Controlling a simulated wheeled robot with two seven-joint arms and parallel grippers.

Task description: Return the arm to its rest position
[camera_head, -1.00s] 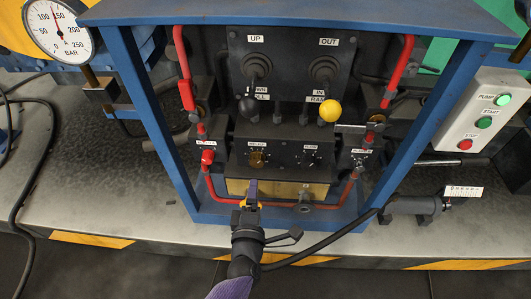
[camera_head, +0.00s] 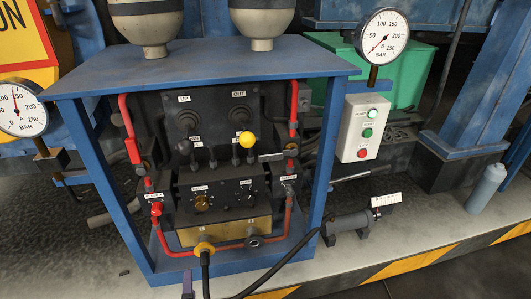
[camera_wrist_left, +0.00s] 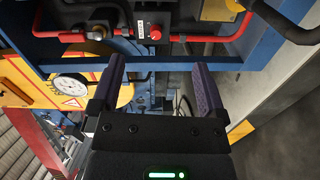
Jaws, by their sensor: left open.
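My left gripper shows in the left wrist view (camera_wrist_left: 158,62) with its two purple fingers apart and nothing between them. In the head view only a purple fingertip (camera_head: 187,285) shows at the bottom edge, below the blue-framed control panel (camera_head: 215,150). A black hose (camera_head: 206,275) with a yellow collar (camera_head: 204,247) meets the left port of the brass port plate (camera_head: 230,232). The finger is apart from the collar. In the wrist view a red knob (camera_wrist_left: 155,33) is seen beyond the fingertips. My right gripper is not in view.
A blue cabinet frame (camera_head: 322,155) surrounds the panel. A button box (camera_head: 364,127) and a pressure gauge (camera_head: 383,36) stand to its right. A black cylinder (camera_head: 347,224) and a grey bottle (camera_head: 487,188) sit on the ledge. The floor in front looks clear.

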